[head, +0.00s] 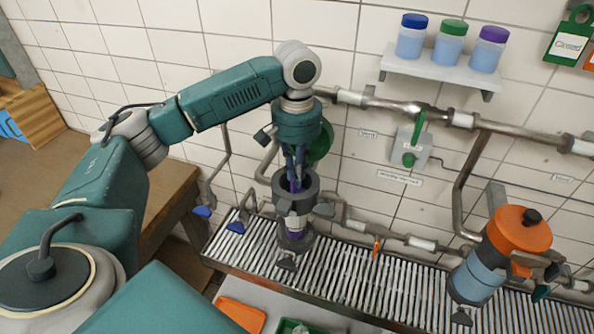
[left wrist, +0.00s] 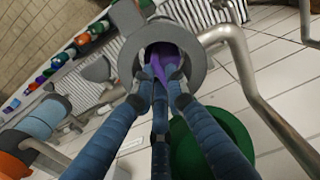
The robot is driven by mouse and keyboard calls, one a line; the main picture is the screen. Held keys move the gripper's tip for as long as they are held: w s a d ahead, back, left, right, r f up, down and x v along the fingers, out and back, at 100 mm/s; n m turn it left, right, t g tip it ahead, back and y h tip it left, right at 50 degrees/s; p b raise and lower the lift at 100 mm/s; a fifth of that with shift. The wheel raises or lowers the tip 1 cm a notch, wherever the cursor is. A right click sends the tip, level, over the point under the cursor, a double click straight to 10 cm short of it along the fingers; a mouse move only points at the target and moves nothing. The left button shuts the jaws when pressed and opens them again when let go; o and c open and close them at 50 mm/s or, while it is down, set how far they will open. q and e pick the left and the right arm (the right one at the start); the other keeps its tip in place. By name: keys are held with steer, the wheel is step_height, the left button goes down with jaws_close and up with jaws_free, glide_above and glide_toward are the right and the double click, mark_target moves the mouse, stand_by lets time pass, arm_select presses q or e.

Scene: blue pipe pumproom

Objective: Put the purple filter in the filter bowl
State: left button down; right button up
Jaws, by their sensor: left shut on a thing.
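The purple filter (left wrist: 165,55) is in my left gripper, with its far part down inside the round mouth of the filter bowl. In the head view a little purple (head: 296,184) shows between the fingers. The filter bowl (head: 284,205) is a grey upright cylinder on the pipework above the grating; its grey rim (left wrist: 197,47) surrounds the filter in the left wrist view. My left gripper (head: 297,176) points down into the bowl's mouth, its blue fingers (left wrist: 160,84) shut on the filter. How deep the filter sits is hidden. My right gripper is not in view.
A round green part (head: 323,143) stands behind my left gripper, beside the bowl. Pipes run along the wall. An orange-topped housing (head: 516,232) stands at the right. A slatted grating (head: 365,280) lies below. A shelf (head: 440,69) holds three jars.

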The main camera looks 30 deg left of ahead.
arm_select(q)
steer(key=c, duration=1.8)
jaws_free()
steer(key=shift+o, duration=0.2)
step_height(320, 180, up, 12)
steer(key=b, duration=0.1)
